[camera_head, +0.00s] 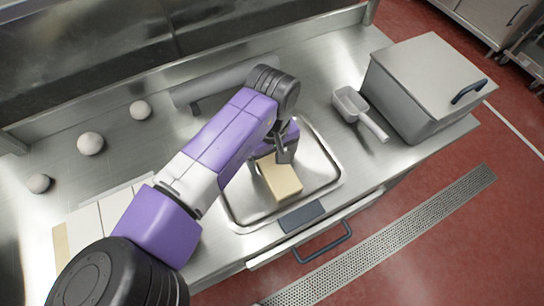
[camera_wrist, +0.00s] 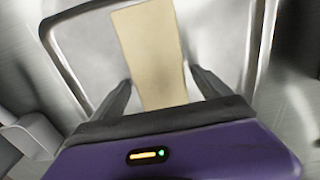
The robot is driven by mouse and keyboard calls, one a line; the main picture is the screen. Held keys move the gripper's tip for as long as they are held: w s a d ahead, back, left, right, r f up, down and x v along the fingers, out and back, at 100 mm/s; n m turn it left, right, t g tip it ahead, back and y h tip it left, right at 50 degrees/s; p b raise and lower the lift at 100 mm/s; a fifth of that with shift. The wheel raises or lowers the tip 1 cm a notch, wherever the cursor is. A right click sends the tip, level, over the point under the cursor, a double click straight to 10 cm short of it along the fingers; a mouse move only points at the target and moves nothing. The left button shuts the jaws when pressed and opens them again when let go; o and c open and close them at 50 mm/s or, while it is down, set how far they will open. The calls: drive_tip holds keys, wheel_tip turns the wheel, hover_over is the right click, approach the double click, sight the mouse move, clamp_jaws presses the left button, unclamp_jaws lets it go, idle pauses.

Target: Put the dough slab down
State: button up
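The pale tan dough slab (camera_head: 280,178) lies in the shallow metal tray (camera_head: 322,178) on the counter, inside its rim. In the wrist view, the slab (camera_wrist: 154,50) runs lengthwise away from me. My gripper (camera_head: 278,152) is low over the tray at the slab's far end. In the wrist view, the fingers of my gripper (camera_wrist: 160,78) are apart on either side of the slab, with a narrow gap at each tip. The slab's far end is partly hidden by my gripper in the head view.
A grey scoop (camera_head: 352,106) and a lidded metal bin (camera_head: 420,85) stand to the right of the tray. Three dough balls (camera_head: 90,143) lie at the left. Pale boards (camera_head: 88,228) lie at the front left. A dark plate (camera_head: 302,216) sits by the tray's near rim.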

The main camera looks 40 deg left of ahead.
sight(272, 161)
wheel_tip(272, 161, up, 12)
drive_tip(key=b, duration=0.2)
drive_tip(key=shift+r, duration=0.15)
idle(0.5)
